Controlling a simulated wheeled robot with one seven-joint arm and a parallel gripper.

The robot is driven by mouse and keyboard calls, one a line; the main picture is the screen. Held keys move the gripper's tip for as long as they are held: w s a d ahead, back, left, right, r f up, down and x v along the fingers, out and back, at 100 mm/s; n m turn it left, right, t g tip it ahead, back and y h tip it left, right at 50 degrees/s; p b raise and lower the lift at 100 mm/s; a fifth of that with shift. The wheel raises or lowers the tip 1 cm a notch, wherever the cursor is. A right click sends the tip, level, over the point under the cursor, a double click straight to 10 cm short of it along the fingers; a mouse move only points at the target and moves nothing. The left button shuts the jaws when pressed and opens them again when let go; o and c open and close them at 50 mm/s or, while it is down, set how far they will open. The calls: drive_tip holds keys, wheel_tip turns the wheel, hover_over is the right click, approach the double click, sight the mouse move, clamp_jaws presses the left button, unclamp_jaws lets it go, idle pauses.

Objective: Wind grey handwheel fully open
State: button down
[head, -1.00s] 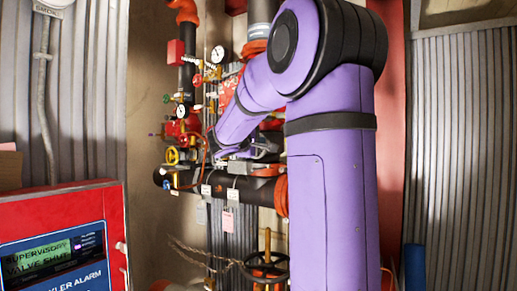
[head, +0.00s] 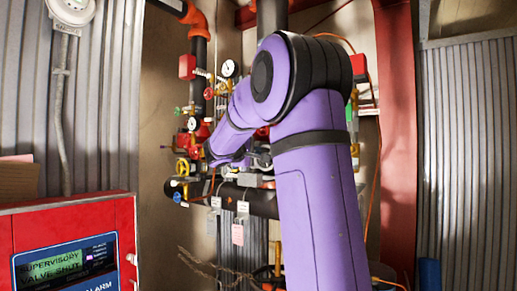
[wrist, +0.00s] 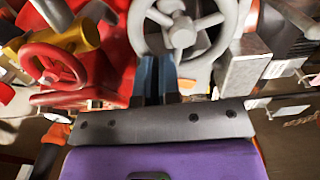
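The grey handwheel (wrist: 181,33) is at the top middle of the wrist view, with its hub, spokes and part of its rim showing. My gripper (wrist: 156,60) reaches up to the wheel's lower rim, with its two blue-grey fingers close together. The fingertips overlap the rim in the picture. I cannot tell whether they touch it, grip it or sit between the spokes. In the head view, my purple arm reaches into the pipework and hides the fingertips; I cannot make out the grey wheel there.
A smaller red handwheel (wrist: 55,66) with a yellow fitting (wrist: 62,36) is left of my gripper. A grey metal box (wrist: 246,65) is close on the right. In the head view, the red alarm panel (head: 70,212) reads "SUPERVISORY VALVE SHUT". A black pipe (head: 262,204) runs below my forearm.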

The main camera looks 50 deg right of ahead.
drive_tip(key=f, duration=0.1)
drive_tip(key=w+f, duration=0.1)
drive_tip(key=f, duration=0.1)
drive_tip(key=shift+f, duration=0.25)
drive_tip(key=shift+s+d+f, duration=0.1)
drive_tip(key=shift+s+f, duration=0.15)
drive_tip(key=shift+f, duration=0.25)
drive_tip(key=shift+s+d+f, duration=0.1)
drive_tip(key=shift+s+f, duration=0.15)
drive_tip(key=shift+f, duration=0.25)
drive_tip(key=shift+s+d+f, duration=0.1)
drive_tip(key=shift+s+f, duration=0.35)
drive_tip(key=shift+s, duration=0.4)
drive_tip(key=shift+s+d, duration=0.1)
drive_tip(key=shift+s, duration=0.65)
drive_tip(key=s, duration=0.1)
wheel_tip(320, 180, up, 8)
hover_over(264, 170)
drive_tip(key=a, duration=0.2)
drive_tip(key=shift+s+a+f, duration=0.1)
drive_tip(key=shift+s+a, duration=0.1)
drive_tip(key=shift+a, duration=0.75)
drive_tip(key=shift+s+a+f, duration=0.1)
drive_tip(key=shift+s+a, duration=0.1)
drive_tip(key=shift+a, duration=0.75)
